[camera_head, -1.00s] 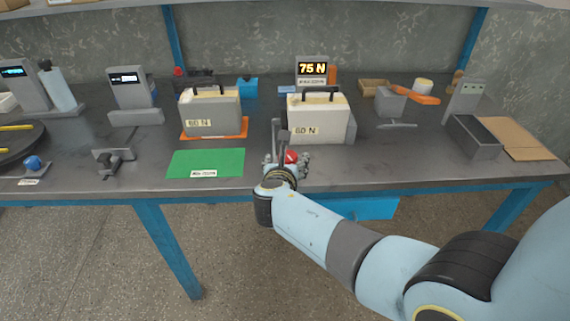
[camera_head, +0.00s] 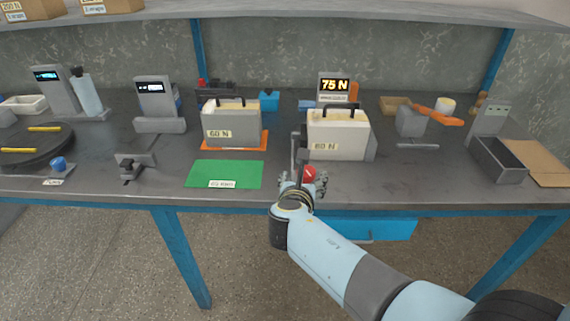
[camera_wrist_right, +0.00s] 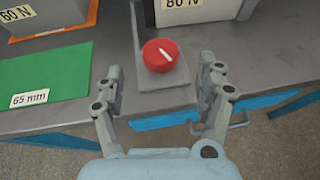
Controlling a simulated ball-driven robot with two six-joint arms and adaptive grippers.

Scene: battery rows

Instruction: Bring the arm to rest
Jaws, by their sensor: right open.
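My right arm reaches from the lower right of the head view to the bench's front edge. Its gripper (camera_head: 301,180) is open, with nothing between the fingers. In the wrist view the two fingers (camera_wrist_right: 161,88) stand apart, one on each side of a red knob (camera_wrist_right: 160,55) with a white pointer mark. The knob sits on a grey base in front of the white battery (camera_head: 337,135); it also shows in the head view (camera_head: 310,173). I cannot tell whether the fingers touch the base. My left gripper is in neither view.
Left of the gripper lie a green mat (camera_head: 225,174) and a grey battery (camera_head: 232,127) on an orange plate. A grey bin (camera_head: 498,160) stands at the right. A blue drawer (camera_head: 366,228) hangs under the bench (camera_head: 400,185). Floor in front is free.

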